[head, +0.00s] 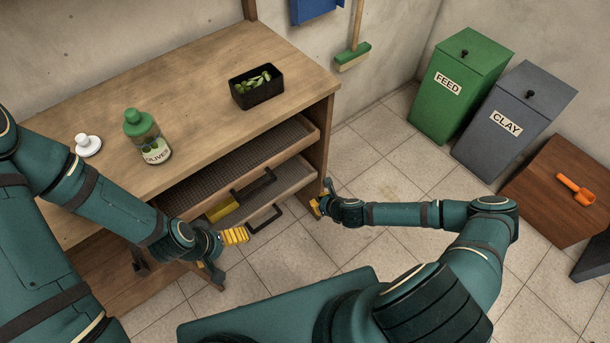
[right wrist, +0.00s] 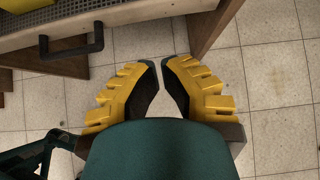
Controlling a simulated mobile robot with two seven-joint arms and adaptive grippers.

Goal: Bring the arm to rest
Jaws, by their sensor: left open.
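My left gripper (head: 222,254) is open and empty, beside the front of the wooden workbench, its yellow-padded fingers apart near the drawers. My right gripper (head: 319,202) is near the bench's right front leg, with its arm reaching in from the right. In the right wrist view its yellow ridged fingers (right wrist: 160,64) slant toward each other, with a narrow gap at the tips and nothing between them. I cannot tell whether it is fully shut.
The workbench (head: 205,75) holds an olive bottle (head: 150,145), a white lidded piece (head: 88,145) and a black crate of green produce (head: 257,93). Two drawers (head: 285,185) stand open, the lower holding something yellow. Feed (head: 440,105) and clay (head: 490,135) bins stand right. Tiled floor between is clear.

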